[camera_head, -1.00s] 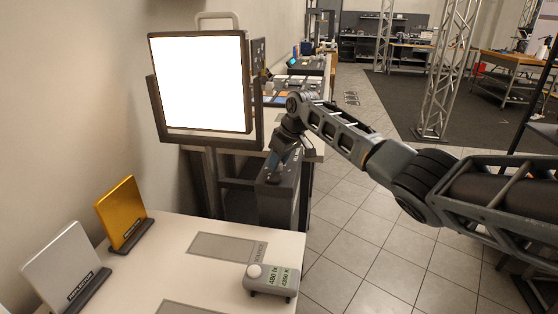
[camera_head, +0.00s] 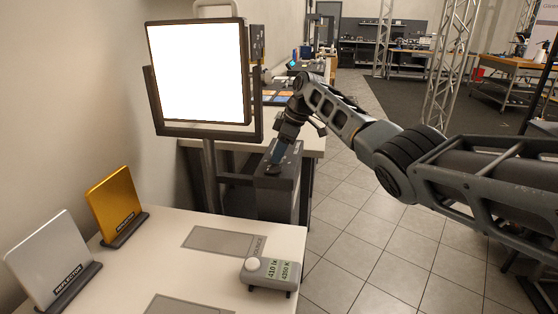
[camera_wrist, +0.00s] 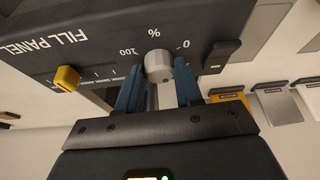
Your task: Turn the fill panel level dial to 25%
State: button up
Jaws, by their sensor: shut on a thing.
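The level dial (camera_wrist: 158,66) is a pale grey round knob on the dark panel marked FILL PANEL (camera_wrist: 100,30) in the wrist view. The marks "100", "%" and "0" are printed around it; I cannot make out its pointer. My gripper (camera_wrist: 158,78) is shut on the dial, a blue finger on each side. In the head view my gripper (camera_head: 275,157) reaches down to the top of the dark control box (camera_head: 277,190), hiding the dial there. The fill panel's screen (camera_head: 197,70) glows white.
A yellow slider knob (camera_wrist: 66,78) and a black switch (camera_wrist: 220,55) flank the dial. A light meter (camera_head: 270,272) reading about 410 lx, 4350 K stands on the white table (camera_head: 200,275). Gold (camera_head: 115,203) and silver (camera_head: 52,258) reflectors stand at its left.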

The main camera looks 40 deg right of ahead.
jog(key=shift+f+n+g+y+b, duration=0.3)
jog(key=shift+n+b, duration=0.6)
jog(key=shift+b, duration=0.3)
jog(key=n+b, duration=0.1)
jog(key=b, duration=0.1)
jog(key=n+g+b, duration=0.1)
jog(key=b, duration=0.1)
jog(key=shift+w+r+n+y, duration=0.1)
jog(key=shift+r+n+y, duration=0.1)
jog(key=shift+n+y, duration=0.15)
jog(key=shift+r+n+b, duration=0.1)
jog(key=shift+n+b, duration=0.25)
jog(key=shift+b, duration=0.25)
jog(key=o, duration=1)
jog(key=shift+d+r, duration=0.1)
